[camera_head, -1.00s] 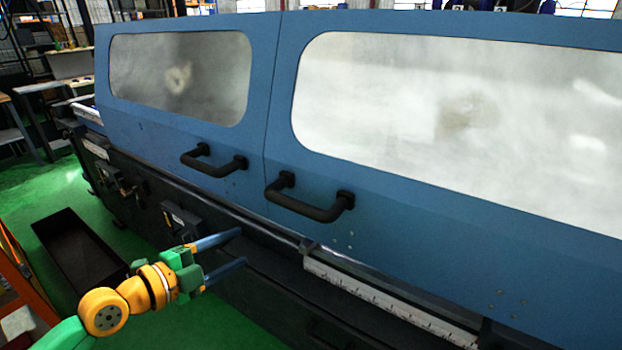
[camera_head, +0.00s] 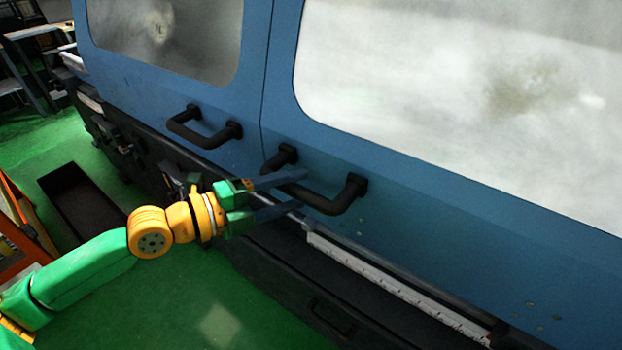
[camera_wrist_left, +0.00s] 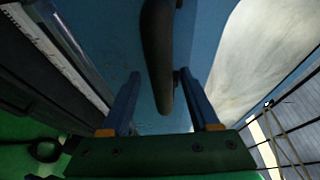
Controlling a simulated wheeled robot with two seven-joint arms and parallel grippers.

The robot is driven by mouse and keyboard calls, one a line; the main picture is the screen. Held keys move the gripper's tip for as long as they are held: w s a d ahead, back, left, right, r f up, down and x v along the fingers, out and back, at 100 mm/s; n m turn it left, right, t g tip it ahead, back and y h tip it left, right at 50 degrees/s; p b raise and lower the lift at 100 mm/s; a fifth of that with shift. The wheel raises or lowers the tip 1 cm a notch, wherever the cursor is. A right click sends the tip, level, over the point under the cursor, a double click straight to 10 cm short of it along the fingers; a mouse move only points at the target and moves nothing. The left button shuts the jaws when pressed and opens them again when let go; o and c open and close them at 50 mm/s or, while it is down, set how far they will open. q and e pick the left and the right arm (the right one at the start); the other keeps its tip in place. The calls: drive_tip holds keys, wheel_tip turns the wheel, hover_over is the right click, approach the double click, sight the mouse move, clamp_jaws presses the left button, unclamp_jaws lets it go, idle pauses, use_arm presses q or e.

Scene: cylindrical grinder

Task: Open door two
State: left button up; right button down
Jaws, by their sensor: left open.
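The blue machine has two sliding-type panels side by side, a left door (camera_head: 222,95) and a right door (camera_head: 420,170), each with a large window. A black bar handle (camera_head: 330,205) sits low on the right door near the seam. Another black handle (camera_head: 205,138) is on the left door. My left gripper (camera_head: 302,191) is open at the right door's handle. In the left wrist view, this handle (camera_wrist_left: 157,45) lies between the two blue fingers, with a gap visible beside it. Contact cannot be told. My right gripper is not in view.
A ruled white strip (camera_head: 400,290) runs along the dark machine base below the doors. A black open tray (camera_head: 85,205) lies on the green floor (camera_head: 220,300) at left. An orange frame (camera_head: 25,225) stands at the left edge.

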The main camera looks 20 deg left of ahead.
use_arm(q)
drive_tip(key=p+x, duration=0.2)
drive_tip(key=x, duration=0.2)
drive_tip(key=shift+s+d, duration=0.15)
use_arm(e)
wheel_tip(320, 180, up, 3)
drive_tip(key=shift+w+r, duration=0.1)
use_arm(q)
drive_tip(key=shift+c, duration=0.3)
clamp_jaws()
idle(0.8)
